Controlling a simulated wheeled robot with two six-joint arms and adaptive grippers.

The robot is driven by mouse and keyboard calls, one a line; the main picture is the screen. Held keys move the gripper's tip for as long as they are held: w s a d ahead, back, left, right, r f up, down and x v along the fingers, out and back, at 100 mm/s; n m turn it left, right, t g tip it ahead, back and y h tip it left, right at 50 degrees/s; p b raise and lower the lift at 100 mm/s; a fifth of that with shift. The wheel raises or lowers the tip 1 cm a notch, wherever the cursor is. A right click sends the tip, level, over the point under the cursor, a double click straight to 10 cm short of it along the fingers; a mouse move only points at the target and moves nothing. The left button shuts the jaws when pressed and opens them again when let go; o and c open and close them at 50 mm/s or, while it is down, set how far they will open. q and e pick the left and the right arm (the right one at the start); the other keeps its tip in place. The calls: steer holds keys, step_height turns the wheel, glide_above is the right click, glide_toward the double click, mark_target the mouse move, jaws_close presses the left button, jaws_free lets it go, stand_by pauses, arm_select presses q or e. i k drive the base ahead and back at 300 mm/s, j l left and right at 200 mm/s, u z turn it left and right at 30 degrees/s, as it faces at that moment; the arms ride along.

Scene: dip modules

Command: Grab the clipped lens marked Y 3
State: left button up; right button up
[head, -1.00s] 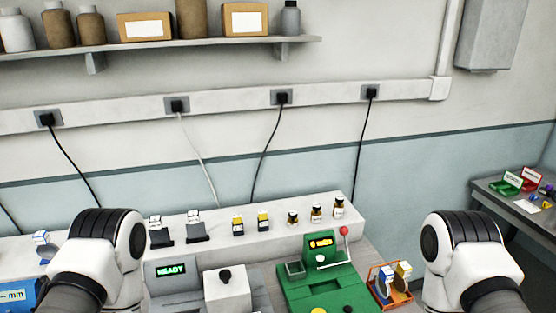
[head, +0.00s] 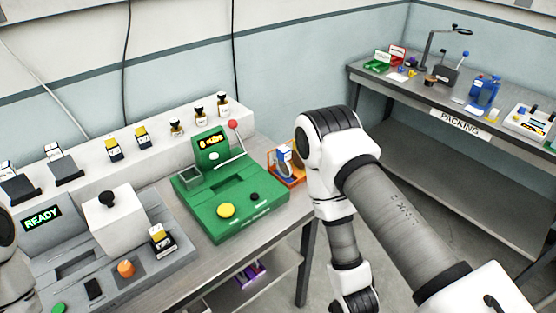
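An orange rack (head: 293,180) stands at the right end of the near bench, just right of the green machine. It holds upright pieces with blue and white parts, among them a clipped piece (head: 284,157). My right arm partly covers the rack, and any marking is too small to read, so I cannot tell which piece is Y 3. My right arm rises in front of the rack and bends down past the bench's right end; its gripper is not in view. Only a bit of my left arm shows at the left edge, without its gripper.
The green machine (head: 236,203) has a red-knobbed lever. A grey station (head: 160,273) with a READY display stands to its left. Several small yellow-and-black and dark-capped items line the white ledge (head: 90,172). A packing table (head: 432,105) stands at the back right, with floor between.

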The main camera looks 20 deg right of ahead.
mark_target(284, 169)
steer(key=l, duration=2.1)
steer(key=i+u, duration=0.05)
